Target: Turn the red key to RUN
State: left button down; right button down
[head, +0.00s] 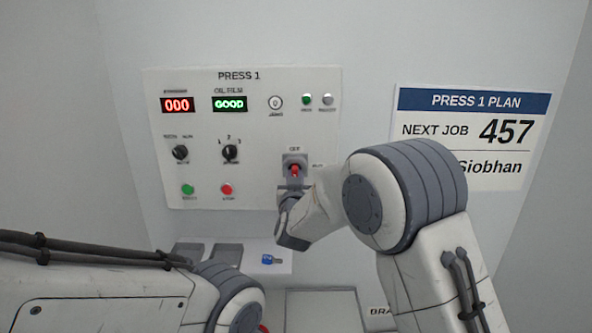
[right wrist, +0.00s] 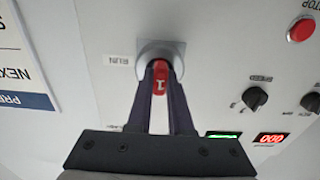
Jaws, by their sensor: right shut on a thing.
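The red key (head: 295,170) sits in a grey switch (head: 290,160) at the lower right of the PRESS 1 panel. Its OFF label is above and RUN is at its right. The key looks about upright, towards OFF. In the right wrist view, which is upside down, the red key (right wrist: 160,78) shows a white mark and stands between my right gripper's (right wrist: 160,72) dark fingers, which are shut on it. In the head view my right gripper (head: 293,181) reaches up to the switch from below. My left arm crosses the lower left; its gripper is not visible.
The panel (head: 250,185) also has displays reading 000 and GOOD, two black knobs, and green and red buttons. Below it a white shelf (head: 282,250) holds a blue object (head: 270,260) beside grey blocks. A PRESS 1 PLAN sign (head: 472,102) hangs at right.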

jog(key=shift+a+m+b, duration=0.1)
jog(key=shift+m+b, duration=3.3)
jog(key=shift+b, duration=0.25)
jog(key=m+b, duration=0.6)
jog(key=shift+m, duration=0.3)
